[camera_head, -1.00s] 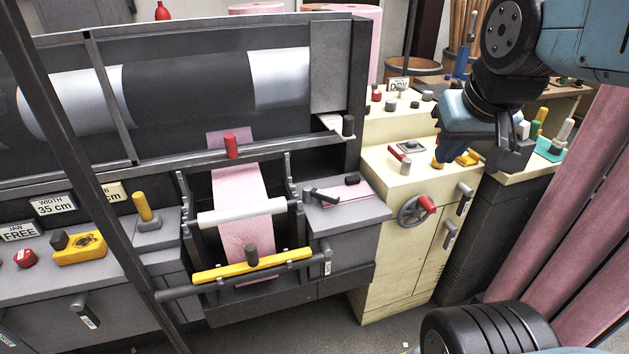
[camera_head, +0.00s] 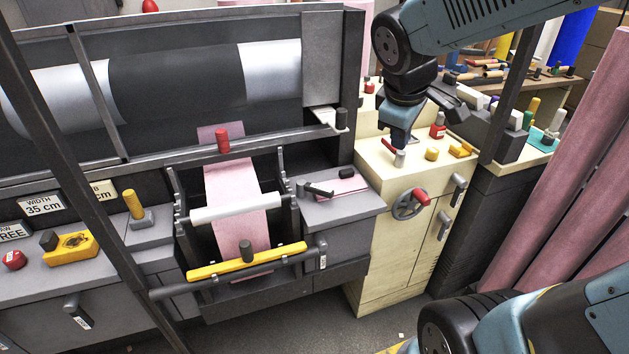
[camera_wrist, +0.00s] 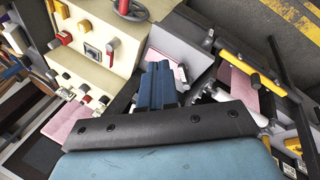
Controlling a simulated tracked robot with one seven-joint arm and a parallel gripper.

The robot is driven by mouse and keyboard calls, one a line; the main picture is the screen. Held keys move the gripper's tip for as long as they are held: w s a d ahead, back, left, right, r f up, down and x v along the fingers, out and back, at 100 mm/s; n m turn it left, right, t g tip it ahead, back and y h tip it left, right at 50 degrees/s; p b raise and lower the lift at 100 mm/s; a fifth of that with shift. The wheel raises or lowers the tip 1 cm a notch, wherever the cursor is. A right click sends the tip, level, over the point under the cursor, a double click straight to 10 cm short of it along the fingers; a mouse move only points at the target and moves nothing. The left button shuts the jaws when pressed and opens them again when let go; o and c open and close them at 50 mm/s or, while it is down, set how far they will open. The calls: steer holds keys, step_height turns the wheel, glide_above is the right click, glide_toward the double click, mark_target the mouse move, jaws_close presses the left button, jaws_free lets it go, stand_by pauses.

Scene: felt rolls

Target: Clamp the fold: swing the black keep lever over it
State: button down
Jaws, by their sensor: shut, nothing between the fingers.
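The black keep lever (camera_head: 318,190) sits on the grey shelf right of the roller frame. Its arm points right, and its tip is at the left edge of the pink fold (camera_head: 343,187). Most of the fold lies clear of the lever. A small dark knob stands at the fold's far edge. My gripper (camera_head: 398,140) is to the right of the shelf and higher, in front of the cream cabinet, apart from the lever. In the wrist view its blue fingers (camera_wrist: 158,88) are together and empty, and they partly hide the shelf and fold (camera_wrist: 179,70).
The cream cabinet (camera_head: 385,240) with a red-handled wheel (camera_head: 409,204) stands right of the shelf. A yellow bar (camera_head: 246,262) and white roller (camera_head: 238,210) are at the left. A dark post crosses the left side. The space above the shelf is free.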

steer(key=w+a+f+n, duration=0.7)
steer(key=a+f+n, duration=0.1)
steer(key=n, duration=1.2)
glide_toward(315, 192)
steer(key=s+f, duration=0.1)
steer(key=f, duration=0.1)
steer(key=s+f, duration=0.1)
steer(key=f, duration=0.1)
steer(key=s+f, duration=0.1)
steer(key=f, duration=0.1)
steer(key=shift+d, duration=0.1)
steer(key=w, duration=0.1)
steer(key=w+d, duration=0.1)
steer(key=w, duration=0.1)
steer(key=shift+d+r, duration=0.1)
steer(key=shift+d, duration=0.2)
steer(key=shift+w+d, duration=0.25)
steer(key=shift+w, duration=0.05)
steer(key=shift+a, duration=0.2)
